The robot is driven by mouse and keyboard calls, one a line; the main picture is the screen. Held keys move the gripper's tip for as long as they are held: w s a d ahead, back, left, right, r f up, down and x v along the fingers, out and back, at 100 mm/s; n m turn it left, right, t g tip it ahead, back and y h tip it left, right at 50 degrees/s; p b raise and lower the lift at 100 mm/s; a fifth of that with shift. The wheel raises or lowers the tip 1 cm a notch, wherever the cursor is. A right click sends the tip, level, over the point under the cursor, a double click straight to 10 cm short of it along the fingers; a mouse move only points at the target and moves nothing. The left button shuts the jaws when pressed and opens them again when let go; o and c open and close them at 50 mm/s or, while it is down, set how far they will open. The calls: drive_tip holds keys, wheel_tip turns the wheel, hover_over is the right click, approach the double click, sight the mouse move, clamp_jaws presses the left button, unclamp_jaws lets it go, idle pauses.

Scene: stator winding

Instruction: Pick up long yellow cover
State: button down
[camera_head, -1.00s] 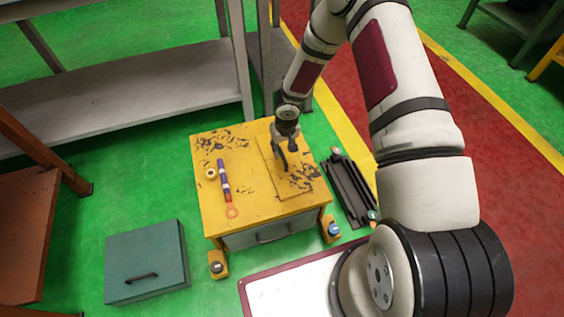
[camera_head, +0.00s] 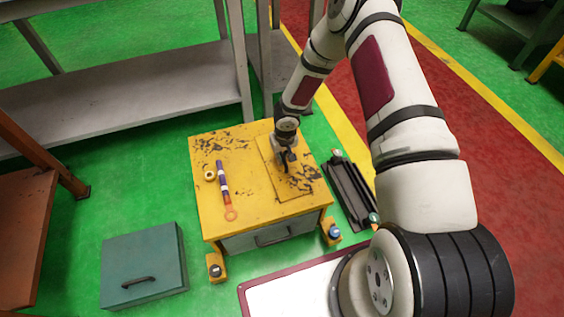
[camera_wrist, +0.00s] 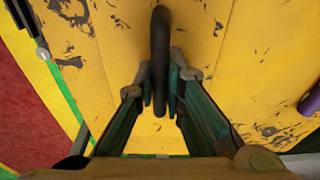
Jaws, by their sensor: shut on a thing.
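The long yellow cover (camera_head: 286,188) is a flat, scuffed plate on the right part of the yellow table top. It lies flat or nearly so; I cannot tell if there is a gap beneath it. It also shows in the wrist view (camera_wrist: 200,40), with a dark upright handle (camera_wrist: 160,45) in its middle. My gripper (camera_head: 287,160) is over the cover. In the wrist view my gripper's fingers (camera_wrist: 160,95) are shut on the handle, one on each side.
On the yellow table (camera_head: 215,150), a purple-and-orange tool (camera_head: 223,187) and a small yellow ring (camera_head: 210,175) lie to the left. A dark tray (camera_head: 348,190) is on the floor at right. A teal box (camera_head: 143,265) sits at lower left, and grey shelving (camera_head: 130,95) stands behind.

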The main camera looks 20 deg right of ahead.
sight(281, 154)
drive_tip(key=shift+r+p, duration=0.35)
drive_tip(key=shift+r, duration=0.45)
wheel_tip(281, 154, up, 3)
drive_tip(key=shift+f+p, duration=0.2)
drive_tip(key=shift+p, duration=0.4)
drive_tip(key=s+a+b, duration=0.2)
drive_tip(key=s+b, duration=0.1)
drive_tip(key=s, duration=0.1)
drive_tip(key=s+a+b, duration=0.3)
drive_tip(key=s+b, duration=0.1)
drive_tip(key=s+a+b, duration=0.2)
drive_tip(key=s+b, duration=0.2)
drive_tip(key=s, duration=0.1)
drive_tip(key=shift+a+r, duration=0.2)
drive_tip(key=shift+r, duration=0.1)
drive_tip(key=shift+s+a+r, duration=0.1)
drive_tip(key=shift+s+a, duration=0.15)
drive_tip(key=shift+s, duration=0.2)
